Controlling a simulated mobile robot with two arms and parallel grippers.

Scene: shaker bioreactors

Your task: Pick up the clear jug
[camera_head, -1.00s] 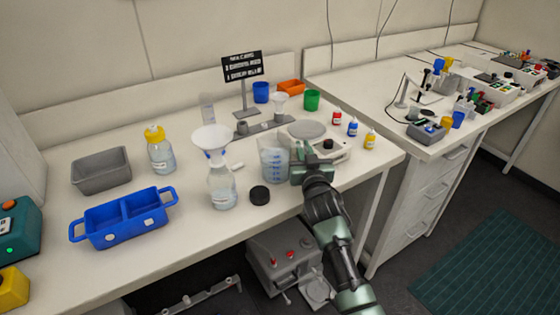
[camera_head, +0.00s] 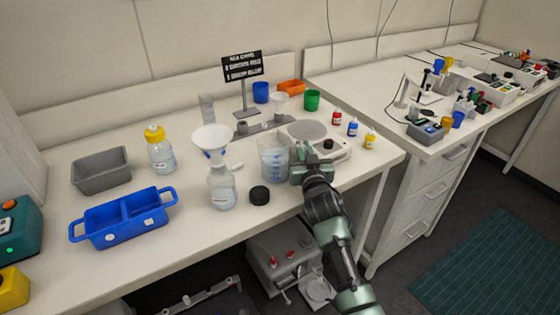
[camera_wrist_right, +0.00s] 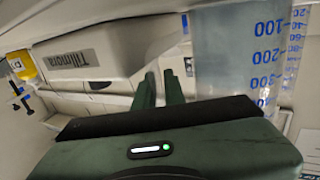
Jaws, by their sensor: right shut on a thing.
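The clear jug (camera_head: 273,160) with blue graduation marks stands upright near the front of the bench, right of a flask with a white funnel. My right gripper (camera_head: 297,172) is at the jug's right side, shut on it. In the right wrist view the jug (camera_wrist_right: 235,50) fills the upper right, its scale close to the camera. The gripper fingers (camera_wrist_right: 161,88) show close together beside the jug wall; the part between them is hidden. My left gripper is not in view.
The flask with funnel (camera_head: 222,188) and a black cap (camera_head: 259,195) stand close left of the jug. A balance (camera_head: 333,148) is right behind the gripper. A sign (camera_head: 242,68), small dropper bottles (camera_head: 353,127) and a blue caddy (camera_head: 122,218) also stand on the bench.

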